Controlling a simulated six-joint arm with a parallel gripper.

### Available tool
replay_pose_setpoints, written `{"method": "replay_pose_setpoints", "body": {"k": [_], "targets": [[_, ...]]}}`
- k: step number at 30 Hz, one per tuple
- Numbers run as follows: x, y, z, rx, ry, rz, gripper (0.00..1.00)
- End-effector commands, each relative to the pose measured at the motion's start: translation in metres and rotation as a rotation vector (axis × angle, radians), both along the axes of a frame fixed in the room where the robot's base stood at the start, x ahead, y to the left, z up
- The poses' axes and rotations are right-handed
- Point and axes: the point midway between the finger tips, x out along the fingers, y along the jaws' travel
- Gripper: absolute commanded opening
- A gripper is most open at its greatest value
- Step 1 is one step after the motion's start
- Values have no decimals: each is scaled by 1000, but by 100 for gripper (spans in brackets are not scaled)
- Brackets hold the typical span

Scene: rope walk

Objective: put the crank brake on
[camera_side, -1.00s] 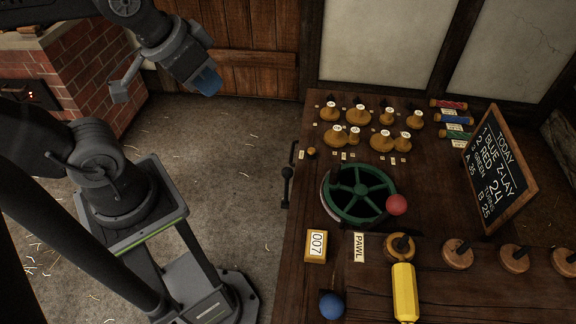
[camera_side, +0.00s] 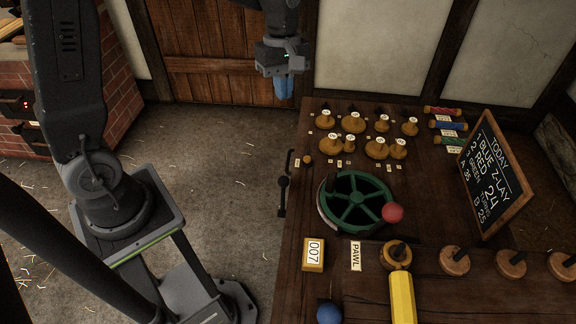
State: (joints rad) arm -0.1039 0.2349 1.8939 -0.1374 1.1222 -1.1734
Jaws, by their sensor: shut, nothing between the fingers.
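The green crank wheel (camera_side: 356,202) lies on the wooden bench with a red ball knob (camera_side: 392,212) at its right rim. A pale curved band runs along the wheel's left edge. A black lever (camera_side: 283,183) stands at the bench's left edge, left of the wheel; I cannot tell for sure whether it is the brake. My gripper (camera_side: 284,88) is shut and empty, with blue fingers pointing down. It hangs beyond the bench's far left corner, above and apart from the lever and wheel.
Several wooden knobs (camera_side: 354,122) stand at the back of the bench, with coloured spools (camera_side: 450,123) behind. A chalkboard (camera_side: 494,176) leans at right. In front are a 007 counter (camera_side: 313,254), a PAWL label (camera_side: 355,256), a yellow handle (camera_side: 402,297) and a blue ball (camera_side: 329,313).

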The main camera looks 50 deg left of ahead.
Motion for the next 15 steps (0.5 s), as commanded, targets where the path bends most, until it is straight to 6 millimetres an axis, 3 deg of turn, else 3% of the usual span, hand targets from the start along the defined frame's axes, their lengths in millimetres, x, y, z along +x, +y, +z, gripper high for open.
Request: {"method": "replay_pose_setpoints", "body": {"k": [3,9,15], "targets": [[21,5,-32,-8,113,182,0],[45,13,-83,6,280,457,0],[56,16,-117,30,382,625,0]]}}
